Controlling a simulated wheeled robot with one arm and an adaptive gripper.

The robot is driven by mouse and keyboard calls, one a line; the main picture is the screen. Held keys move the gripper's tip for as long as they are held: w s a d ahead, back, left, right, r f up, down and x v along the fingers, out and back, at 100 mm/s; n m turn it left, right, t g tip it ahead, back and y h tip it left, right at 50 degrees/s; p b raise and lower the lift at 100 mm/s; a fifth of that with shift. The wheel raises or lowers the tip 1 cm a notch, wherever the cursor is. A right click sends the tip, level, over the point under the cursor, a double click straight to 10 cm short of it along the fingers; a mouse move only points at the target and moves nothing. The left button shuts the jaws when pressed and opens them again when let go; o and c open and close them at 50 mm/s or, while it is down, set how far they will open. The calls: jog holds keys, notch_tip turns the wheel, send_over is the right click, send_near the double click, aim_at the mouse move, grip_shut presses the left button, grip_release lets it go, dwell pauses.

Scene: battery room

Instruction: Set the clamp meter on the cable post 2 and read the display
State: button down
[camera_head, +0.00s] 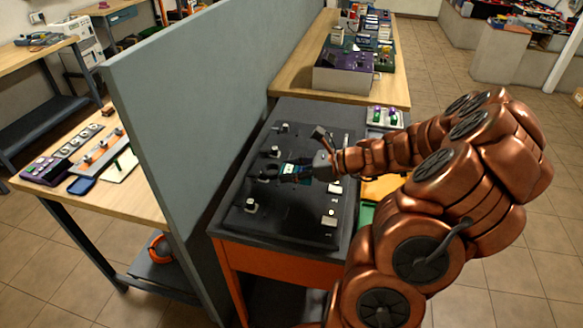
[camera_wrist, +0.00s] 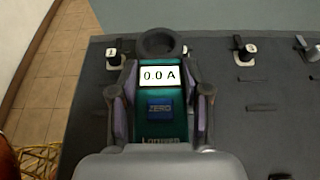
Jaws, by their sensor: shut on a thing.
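My gripper (camera_head: 300,171) is shut on the teal clamp meter (camera_wrist: 160,125), its fingers on both sides of the body in the wrist view. The meter's lit display reads 0.0 A, above a blue ZERO button. Its dark ring jaw (camera_wrist: 161,43) points away from me, over the far side of the black board. A small pale patch shows beside the ring's right edge. Cable post 2 is not clearly visible; I cannot tell whether the ring is around it. A post whose tag seems to read 1 (camera_wrist: 113,54) stands left of the ring; another post (camera_wrist: 244,49) stands to the right.
The black board (camera_head: 297,215) carries several posts along its left side and small pale blocks along its right. A grey partition (camera_head: 190,100) stands close on the left. Tiled floor on the right is open.

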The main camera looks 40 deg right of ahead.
aim_at(281, 170)
jog(key=w+r+p, duration=0.2)
jog(key=w+p, duration=0.1)
jog(key=w, duration=0.2)
jog(key=shift+f+b, duration=2.5)
jog(key=shift+f, duration=0.45)
jog(key=shift+p, duration=0.55)
jog(key=shift+f+b, duration=0.3)
jog(key=shift+f, duration=0.3)
jog(key=c, duration=0.8)
grip_release()
